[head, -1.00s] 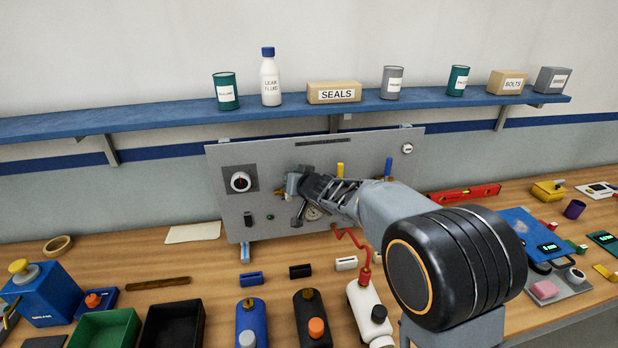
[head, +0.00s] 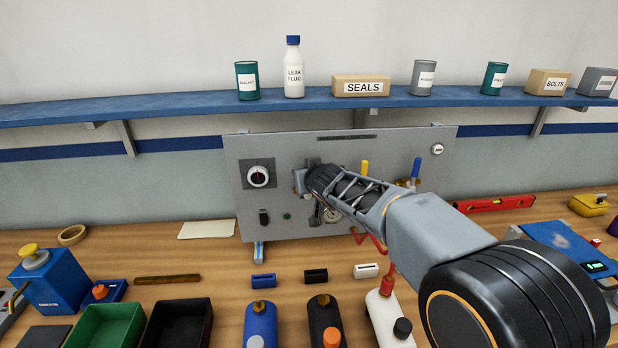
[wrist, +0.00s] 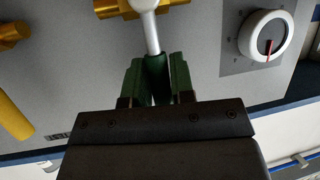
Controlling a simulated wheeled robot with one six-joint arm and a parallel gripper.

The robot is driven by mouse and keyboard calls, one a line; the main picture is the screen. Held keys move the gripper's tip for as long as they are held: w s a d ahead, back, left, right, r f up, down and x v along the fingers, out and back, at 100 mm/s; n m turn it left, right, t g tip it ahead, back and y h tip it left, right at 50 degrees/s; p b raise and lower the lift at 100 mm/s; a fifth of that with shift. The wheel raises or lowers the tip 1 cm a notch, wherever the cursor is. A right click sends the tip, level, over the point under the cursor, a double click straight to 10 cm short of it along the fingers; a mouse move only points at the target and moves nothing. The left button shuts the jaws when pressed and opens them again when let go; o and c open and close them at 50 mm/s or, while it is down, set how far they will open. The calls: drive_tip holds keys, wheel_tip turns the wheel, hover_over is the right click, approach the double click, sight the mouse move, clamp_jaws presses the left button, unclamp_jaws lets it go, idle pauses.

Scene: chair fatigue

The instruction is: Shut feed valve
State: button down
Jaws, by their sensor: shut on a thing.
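A valve on the grey panel (head: 345,150) has a brass body (wrist: 138,8), a pale metal stem (wrist: 150,35) and a green handle (wrist: 156,68). The stem runs down from the brass body in the wrist view, with a slight slant. My gripper (wrist: 157,85) is shut on the green handle, which sits between its fingers. In the head view my gripper (head: 306,182) is against the panel, right of the dial, and my wrist hides most of this valve.
Right of my gripper are a yellow handle (head: 365,169) and a blue handle (head: 416,168). The white dial (head: 258,176) is to its left, with a black switch (head: 264,218) below. A blue shelf (head: 200,108) overhangs the panel. Bottles and trays stand on the bench in front.

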drive_tip(key=c, duration=1)
unclamp_jaws()
drive_tip(key=shift+o, duration=0.2)
drive_tip(key=p+v, duration=0.3)
drive_tip(key=v, duration=1)
drive_tip(key=shift+s+p, duration=0.4)
drive_tip(key=shift+d, duration=0.1)
